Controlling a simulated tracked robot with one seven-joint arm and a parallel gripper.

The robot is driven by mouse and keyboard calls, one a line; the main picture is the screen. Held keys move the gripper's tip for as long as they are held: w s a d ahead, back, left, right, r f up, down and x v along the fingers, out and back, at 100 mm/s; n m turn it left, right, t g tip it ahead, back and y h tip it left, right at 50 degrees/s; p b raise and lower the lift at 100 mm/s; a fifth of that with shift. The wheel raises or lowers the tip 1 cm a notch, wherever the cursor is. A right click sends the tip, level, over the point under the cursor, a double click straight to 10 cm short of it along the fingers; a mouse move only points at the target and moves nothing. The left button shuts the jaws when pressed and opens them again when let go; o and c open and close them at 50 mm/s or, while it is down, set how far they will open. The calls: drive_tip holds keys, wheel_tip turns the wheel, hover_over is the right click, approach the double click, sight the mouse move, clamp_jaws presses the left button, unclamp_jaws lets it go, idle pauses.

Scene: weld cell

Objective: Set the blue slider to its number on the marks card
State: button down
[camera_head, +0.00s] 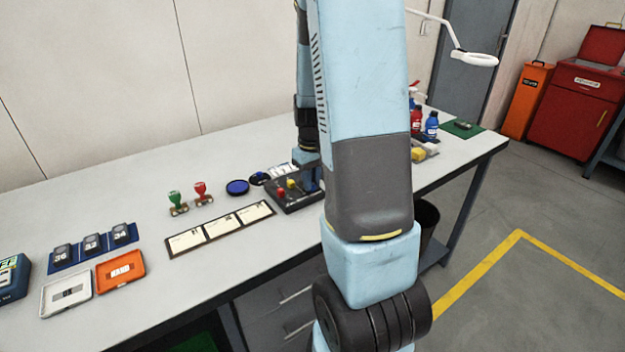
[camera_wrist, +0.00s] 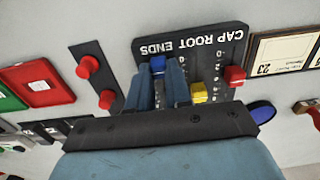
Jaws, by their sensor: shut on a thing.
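The slider panel (camera_wrist: 222,46) is a dark box lettered "CAP ROOT ENDS", upside down in the wrist view, with scale marks beside its slots. It also shows in the head view (camera_head: 299,204). My gripper (camera_wrist: 159,75) is shut on the blue slider (camera_wrist: 158,64), one finger on each side. The yellow slider (camera_wrist: 198,93) and red slider (camera_wrist: 234,75) stand beside it, free. In the head view my gripper is at the panel's right end and the blue slider is not clearly seen. I cannot tell which card is the marks card; the blue slider's reading is unclear.
A strip of framed cards (camera_head: 220,230) lies beside the panel; one card (camera_wrist: 270,55) reads "23" in the wrist view. A dark plate with two red knobs (camera_wrist: 88,67) is on the panel's other side. Stamps (camera_head: 177,203) and a blue pad (camera_head: 237,187) stand nearby.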

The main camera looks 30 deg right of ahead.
sight(300, 179)
drive_tip(key=w, duration=0.6)
drive_tip(key=shift+w+a, duration=0.1)
drive_tip(key=shift+w, duration=0.1)
drive_tip(key=c, duration=1)
unclamp_jaws()
drive_tip(key=shift+c, duration=0.2)
wheel_tip(300, 179, up, 14)
drive_tip(key=shift+f, duration=0.15)
